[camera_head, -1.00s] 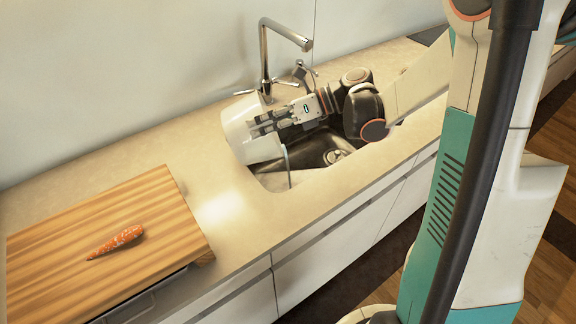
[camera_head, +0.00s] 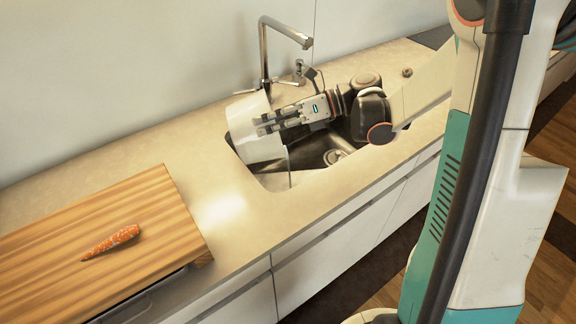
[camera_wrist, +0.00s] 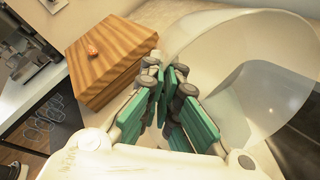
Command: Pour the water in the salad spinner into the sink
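The salad spinner (camera_head: 258,148) is a white bowl held tilted on its side over the left part of the sink (camera_head: 312,172), its mouth facing right and down. In the wrist view, the salad spinner (camera_wrist: 215,38) fills the right side, with a clear, glassy surface inside it. My gripper (camera_head: 264,126) reaches from the right across the bowl's mouth. Its green-padded fingers (camera_wrist: 168,82) are close together on the bowl's wall. A thin pale streak, apparently water, drops from the bowl's lower rim into the sink. The exact contact is partly hidden.
A tall faucet (camera_head: 265,60) stands behind the sink, close to the bowl and my gripper. A wooden board (camera_head: 165,215) with a carrot (camera_head: 112,242) lies on the counter at left. Bare counter (camera_head: 222,205) lies between board and sink.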

